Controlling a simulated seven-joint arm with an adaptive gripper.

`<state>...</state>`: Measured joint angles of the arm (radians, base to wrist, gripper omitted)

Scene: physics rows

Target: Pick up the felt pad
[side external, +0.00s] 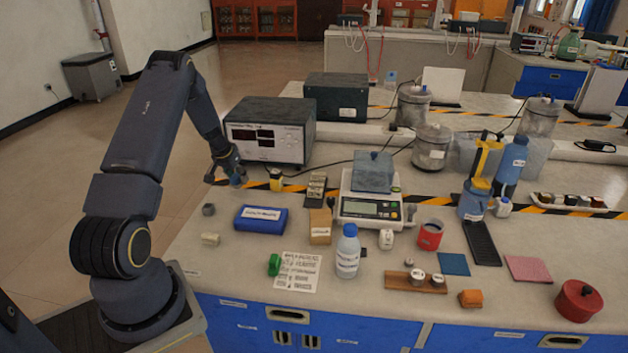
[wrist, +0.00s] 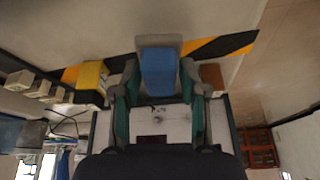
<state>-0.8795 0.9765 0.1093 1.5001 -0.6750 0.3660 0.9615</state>
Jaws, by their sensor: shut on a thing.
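My gripper (side external: 228,178) is above the far left part of the bench, in front of the grey instrument box. In the wrist view my gripper (wrist: 159,80) is shut on a small blue block-like thing (wrist: 158,73), which sits between the fingers. It shows as a small blue patch in the side view (side external: 238,181). I cannot tell whether it is felt. Two flat squares lie on the right of the bench, apart from my gripper: a dark blue one (side external: 453,264) and a pink one (side external: 528,269). Either looks like a pad; I cannot tell which is felt.
The grey instrument box (side external: 268,132) stands close behind my gripper. A yellow block (side external: 276,179) is just right of it. A blue case (side external: 261,219), a scale (side external: 371,207) and a white bottle (side external: 348,251) stand nearer. The bench's left front corner is fairly clear.

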